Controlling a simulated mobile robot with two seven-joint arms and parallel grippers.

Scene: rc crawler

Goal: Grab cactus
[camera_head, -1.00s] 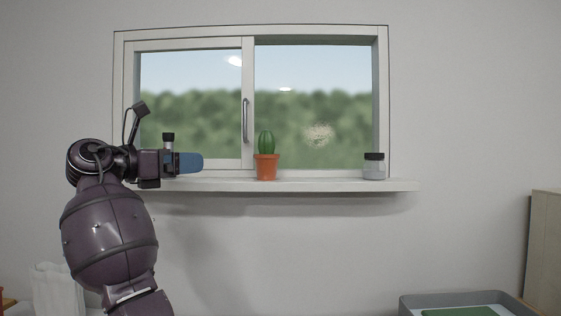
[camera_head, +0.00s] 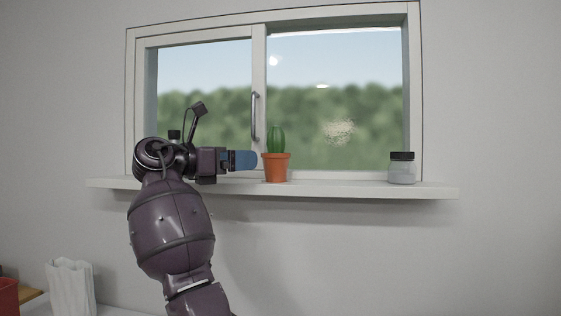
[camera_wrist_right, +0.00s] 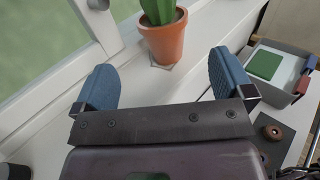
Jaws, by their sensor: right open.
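A green cactus (camera_head: 276,140) stands upright in an orange pot (camera_head: 276,168) on the white window sill (camera_head: 340,189). My right gripper (camera_head: 247,160) comes in from the left, just left of the pot at about pot height. In the right wrist view its two blue fingers are spread wide and empty (camera_wrist_right: 160,82). The pot (camera_wrist_right: 165,40) shows ahead of the fingertips, roughly between their lines and apart from them, with only the lower part of the cactus (camera_wrist_right: 158,10) visible. My left gripper is not in view.
A lidded glass jar (camera_head: 402,169) stands on the sill's right part. The sliding window frame and its handle (camera_head: 254,117) rise behind the cactus. A white bag-like container (camera_head: 71,287) is at lower left. A grey tray with a green item (camera_wrist_right: 265,64) is at right in the wrist view.

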